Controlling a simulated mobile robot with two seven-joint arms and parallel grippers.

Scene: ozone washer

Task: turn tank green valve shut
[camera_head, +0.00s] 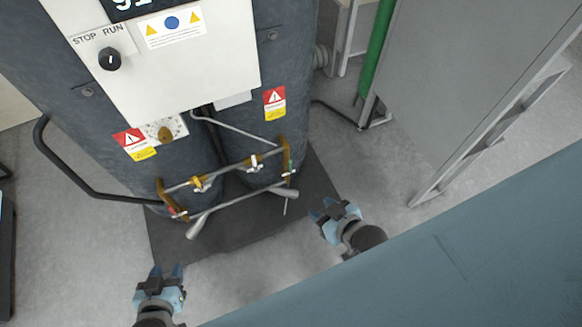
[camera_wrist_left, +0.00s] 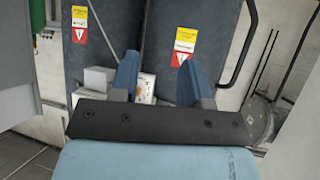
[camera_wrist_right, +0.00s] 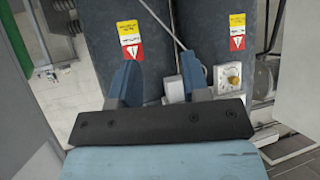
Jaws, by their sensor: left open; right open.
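Two dark tanks (camera_head: 60,80) stand behind a low pipe assembly. A small green part (camera_head: 286,158), apparently the green valve handle, sits at the right end of the pipework by a brass fitting. A yellow valve handle (camera_head: 201,184) and a white one (camera_head: 256,163) sit along the pipe, and a red part (camera_head: 177,212) is at its left end. My left gripper (camera_head: 167,272) is open and empty, in front of and below the pipework's left end. My right gripper (camera_head: 325,211) is open and empty, right of and below the green part, apart from it. Neither wrist view clearly shows the green valve.
A white control box (camera_head: 165,60) with a STOP/RUN knob (camera_head: 109,59) hangs on the tanks. A dark mat (camera_head: 240,225) lies below. A grey panel (camera_head: 470,70) and green pipe (camera_head: 376,45) stand at right. A black hose (camera_head: 80,180) curves at left.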

